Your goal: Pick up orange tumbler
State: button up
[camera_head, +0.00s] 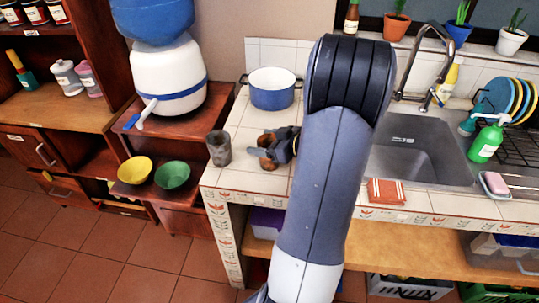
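An orange-brown tumbler (266,158) stands near the front left of the white tiled counter. My gripper (268,144) reaches it from the right, its dark fingers at the tumbler's upper part. Parts of the tumbler show below and left of the fingers. The fingers overlap it in the picture, and I cannot tell whether they press on it or stand apart. My arm covers the counter to the right of the gripper.
A grey tumbler (218,147) stands close by on the left, at the counter's edge. A blue pot (272,90) is behind. The sink (420,150) and an orange cloth (386,191) lie to the right. Yellow (135,170) and green (172,176) bowls sit lower left.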

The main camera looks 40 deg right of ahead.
jog(key=c, duration=0.7)
jog(key=shift+o, duration=0.2)
